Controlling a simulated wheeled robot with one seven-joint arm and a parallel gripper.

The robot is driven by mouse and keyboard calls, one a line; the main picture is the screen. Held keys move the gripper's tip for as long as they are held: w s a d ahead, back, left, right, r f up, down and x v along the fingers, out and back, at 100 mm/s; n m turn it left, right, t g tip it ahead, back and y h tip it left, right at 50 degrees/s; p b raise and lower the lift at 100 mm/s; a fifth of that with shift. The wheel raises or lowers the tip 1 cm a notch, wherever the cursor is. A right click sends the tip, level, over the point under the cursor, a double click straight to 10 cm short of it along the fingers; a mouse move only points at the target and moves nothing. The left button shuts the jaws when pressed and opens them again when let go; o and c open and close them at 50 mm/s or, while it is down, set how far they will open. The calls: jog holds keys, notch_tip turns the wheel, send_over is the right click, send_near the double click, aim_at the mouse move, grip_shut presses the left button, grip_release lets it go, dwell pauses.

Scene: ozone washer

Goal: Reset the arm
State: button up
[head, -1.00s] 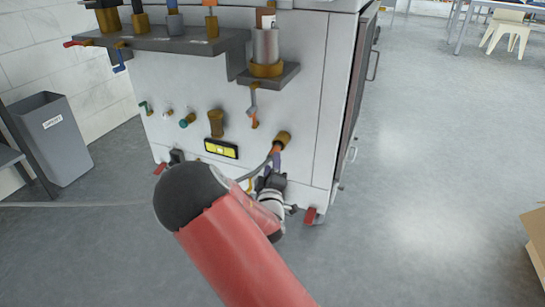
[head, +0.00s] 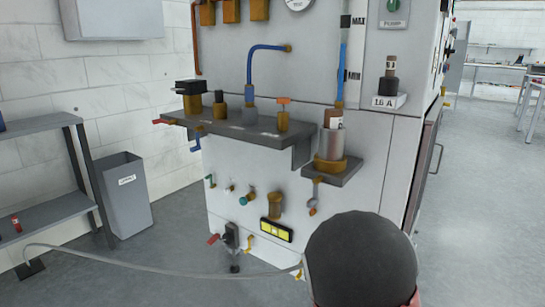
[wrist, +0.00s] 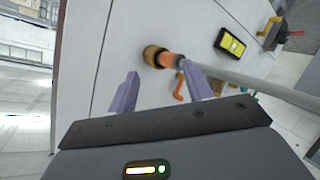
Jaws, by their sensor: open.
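My gripper (wrist: 160,95) shows in the wrist view with its two purple fingers apart and nothing between them. Beyond the fingers is the washer's white panel with a brass fitting with an orange end (wrist: 165,58). A grey hose (wrist: 265,88) passes behind the right finger; I cannot tell whether the finger touches it. In the head view my arm's dark rounded joint covers the bottom right, and the gripper is hidden. The washer cabinet (head: 385,160) stands in the middle, with a yellow display (head: 276,231) low on its front.
A grey shelf with brass fittings (head: 240,130) juts from the cabinet, with a smaller bracket holding a metal cylinder (head: 330,143) beside it. A grey bin (head: 126,195) and a rack (head: 45,215) stand at left. A hose (head: 150,270) crosses the floor. Floor at right is clear.

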jog(key=s+a+r+m+g+y+p, duration=0.1)
jog(key=s+r+g+p, duration=0.1)
jog(key=s+r, duration=0.4)
jog(key=s+a+r+m+g+y+p, duration=0.1)
jog(key=s+r+g+p, duration=0.2)
jog(key=s+r, duration=0.4)
jog(key=s+r+m+g+y+p, duration=0.1)
jog(key=s+r, duration=0.5)
jog(key=s, duration=1.3)
jog(key=shift+s+a+r+g+y+p, duration=0.3)
jog(key=shift+a+g+y+p, duration=0.15)
jog(key=shift+g+p, duration=0.45)
jog(key=shift+w, duration=0.1)
